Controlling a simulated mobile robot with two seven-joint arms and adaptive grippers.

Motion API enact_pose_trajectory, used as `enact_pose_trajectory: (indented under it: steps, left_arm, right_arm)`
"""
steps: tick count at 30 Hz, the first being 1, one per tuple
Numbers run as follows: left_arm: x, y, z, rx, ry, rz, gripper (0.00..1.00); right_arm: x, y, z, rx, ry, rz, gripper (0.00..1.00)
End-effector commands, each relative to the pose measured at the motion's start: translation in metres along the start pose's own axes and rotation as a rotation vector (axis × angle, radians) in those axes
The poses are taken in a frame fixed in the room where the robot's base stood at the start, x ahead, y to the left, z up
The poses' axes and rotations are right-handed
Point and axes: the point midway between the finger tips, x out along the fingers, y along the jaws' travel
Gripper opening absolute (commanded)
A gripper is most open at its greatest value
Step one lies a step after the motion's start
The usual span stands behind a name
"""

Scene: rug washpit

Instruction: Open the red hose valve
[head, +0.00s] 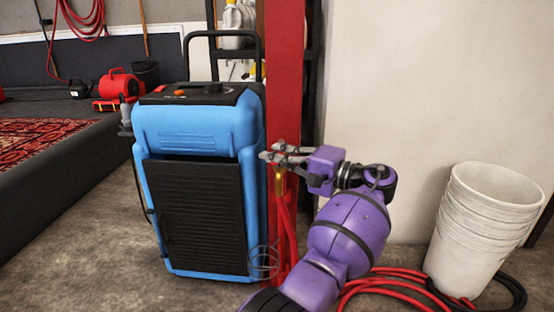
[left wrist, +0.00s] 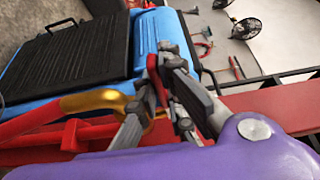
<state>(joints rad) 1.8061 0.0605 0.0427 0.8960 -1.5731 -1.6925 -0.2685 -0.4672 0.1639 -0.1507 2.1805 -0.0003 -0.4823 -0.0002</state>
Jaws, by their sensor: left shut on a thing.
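The red hose valve is on the red post, with a brass fitting (head: 279,183) and red hoses (head: 285,235) hanging below it. My left gripper (head: 272,152) is at the valve, just above the brass fitting. In the left wrist view the gripper (left wrist: 160,95) is shut on the small red valve handle (left wrist: 156,92). The curved brass fitting (left wrist: 98,102) runs from there into a red hose (left wrist: 30,125). The fingers hide part of the handle, so I cannot tell its exact angle. My right gripper is not in view.
A blue machine (head: 195,131) with a black front panel stands just left of the red post (head: 284,60). Stacked white buckets (head: 484,225) and coiled red hose (head: 385,287) are on the floor at right. A patterned rug (head: 45,140) lies on a raised platform at left.

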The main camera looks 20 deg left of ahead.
Motion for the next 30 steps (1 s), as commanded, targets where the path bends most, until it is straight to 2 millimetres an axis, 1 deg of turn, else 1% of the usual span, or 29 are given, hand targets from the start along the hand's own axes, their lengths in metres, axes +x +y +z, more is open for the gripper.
enact_pose_trajectory:
  steps: [9, 10, 14, 20, 24, 26, 29, 30]
  left_arm:
    - [0.000, 0.002, 0.000, 0.005, -0.001, 0.002, 0.00]
    - [0.000, 0.002, 0.000, 0.005, -0.001, 0.002, 0.10]
    - [0.000, 0.001, 0.000, 0.003, -0.001, 0.002, 0.27]
    - [0.000, 0.001, 0.000, 0.002, 0.000, 0.001, 0.27]
    - [-0.002, 0.000, 0.000, 0.001, 0.000, 0.001, 0.27]
    - [-0.006, 0.000, 0.000, 0.002, 0.001, 0.001, 0.27]
    - [-0.020, 0.000, -0.001, 0.002, 0.003, 0.002, 0.27]
    - [-0.028, 0.000, -0.001, 0.002, 0.003, 0.002, 0.27]
  right_arm:
    - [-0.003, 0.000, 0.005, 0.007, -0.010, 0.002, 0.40]
    - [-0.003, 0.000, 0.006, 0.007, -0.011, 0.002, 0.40]
    - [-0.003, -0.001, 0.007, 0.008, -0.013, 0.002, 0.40]
    - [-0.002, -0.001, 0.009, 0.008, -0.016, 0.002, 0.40]
    - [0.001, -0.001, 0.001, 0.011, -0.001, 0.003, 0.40]
    - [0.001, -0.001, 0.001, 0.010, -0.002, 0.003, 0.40]
    - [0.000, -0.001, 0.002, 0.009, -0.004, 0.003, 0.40]
    - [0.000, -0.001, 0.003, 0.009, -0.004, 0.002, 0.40]
